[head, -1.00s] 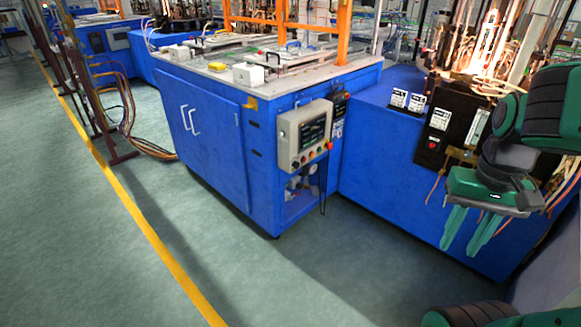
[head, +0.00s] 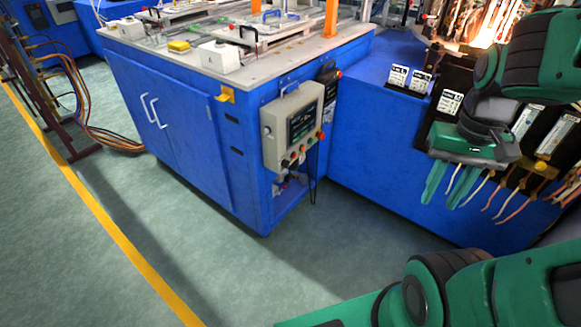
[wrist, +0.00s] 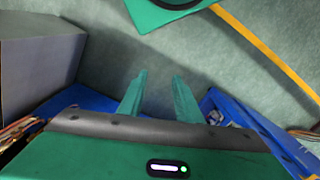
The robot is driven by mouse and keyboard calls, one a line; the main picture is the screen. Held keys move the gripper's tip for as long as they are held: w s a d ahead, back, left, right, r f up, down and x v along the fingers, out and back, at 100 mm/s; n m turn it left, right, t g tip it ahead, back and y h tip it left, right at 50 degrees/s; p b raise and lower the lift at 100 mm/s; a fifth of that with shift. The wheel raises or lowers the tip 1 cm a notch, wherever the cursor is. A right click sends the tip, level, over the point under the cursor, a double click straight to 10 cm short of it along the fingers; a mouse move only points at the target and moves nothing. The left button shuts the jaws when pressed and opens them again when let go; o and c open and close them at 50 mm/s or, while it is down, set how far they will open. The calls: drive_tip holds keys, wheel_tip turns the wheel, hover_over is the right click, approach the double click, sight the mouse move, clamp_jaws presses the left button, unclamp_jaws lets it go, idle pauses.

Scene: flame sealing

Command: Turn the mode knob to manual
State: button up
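A beige control box (head: 293,128) with a dark screen is mounted on the near corner of the blue cabinet. A row of small knobs and buttons (head: 300,153) in several colours runs along its lower edge. The mode knob is too small to pick out among them, and its setting cannot be read. My green gripper (head: 441,203) hangs to the right of the box, well apart from it, fingers pointing down. In the wrist view my gripper (wrist: 160,78) has its two fingers apart with only floor showing between them.
The blue cabinet (head: 180,140) carries fixtures on its top. A lower blue bench (head: 375,150) joins it at the right, with glowing machinery behind. Cables (head: 90,120) lie at the left. Green floor (head: 110,235) with a yellow line is open in front.

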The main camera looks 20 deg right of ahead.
drive_tip(key=o, duration=0.4)
drive_tip(key=shift+s, duration=0.15)
drive_tip(key=shift+c, duration=0.2)
drive_tip(key=m+t+y, duration=1)
drive_tip(key=m+t, duration=0.3)
drive_tip(key=t, duration=0.2)
approach(287, 164)
drive_tip(key=x, duration=0.7)
drive_tip(key=shift+f, duration=0.3)
